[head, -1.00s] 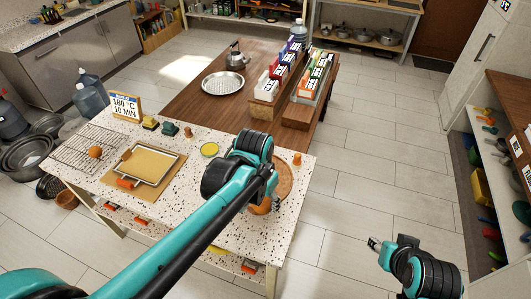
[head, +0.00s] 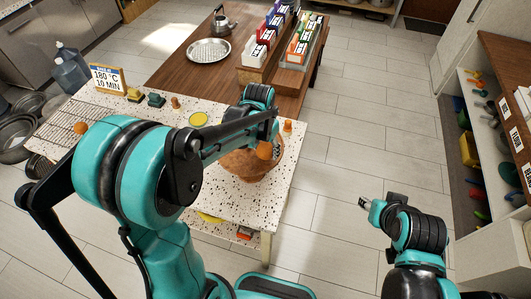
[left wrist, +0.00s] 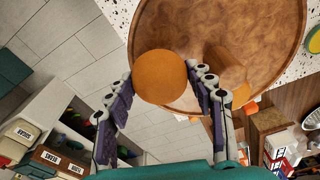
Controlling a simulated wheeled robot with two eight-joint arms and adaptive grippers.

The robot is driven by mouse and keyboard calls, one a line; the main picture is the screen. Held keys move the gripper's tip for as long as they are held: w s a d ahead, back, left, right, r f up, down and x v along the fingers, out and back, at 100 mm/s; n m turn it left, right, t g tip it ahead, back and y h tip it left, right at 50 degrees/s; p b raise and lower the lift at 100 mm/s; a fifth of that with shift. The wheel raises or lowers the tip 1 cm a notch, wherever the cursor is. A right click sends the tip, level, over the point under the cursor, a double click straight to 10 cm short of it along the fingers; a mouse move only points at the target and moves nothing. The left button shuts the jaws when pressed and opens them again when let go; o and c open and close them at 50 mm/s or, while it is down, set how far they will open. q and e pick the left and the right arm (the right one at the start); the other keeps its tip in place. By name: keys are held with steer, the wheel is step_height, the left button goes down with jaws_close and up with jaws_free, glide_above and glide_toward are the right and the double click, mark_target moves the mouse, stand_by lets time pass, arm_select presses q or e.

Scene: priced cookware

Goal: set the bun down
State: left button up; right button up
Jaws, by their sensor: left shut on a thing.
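The bun (head: 264,150) is round and orange-brown. My left gripper (left wrist: 160,85) is shut on it, with a finger on each side in the left wrist view. In that view the bun (left wrist: 160,77) overlaps the edge of a round wooden board (left wrist: 180,25). The board (head: 240,168) lies at the right end of the speckled table, partly hidden by my left arm. I cannot tell whether the bun touches the board. My right gripper (head: 371,207) hangs over the floor to the right, away from the table; its finger opening is unclear.
A brown peg (head: 287,126) stands by the board's far side. A yellow round dish (head: 198,119), a sign (head: 106,78) and a wire rack (head: 62,128) are on the speckled table (head: 215,208). A wooden table (head: 180,70) with boxes adjoins behind. Floor to the right is clear.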

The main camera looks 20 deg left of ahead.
arm_select(q)
step_height(320, 180, down, 3)
steer(key=shift+w+r, duration=0.1)
steer(key=shift+r, duration=0.1)
steer(key=shift+f+b, duration=0.2)
steer(key=shift+b, duration=0.15)
steer(key=o, duration=0.9)
steer(key=shift+r, duration=0.1)
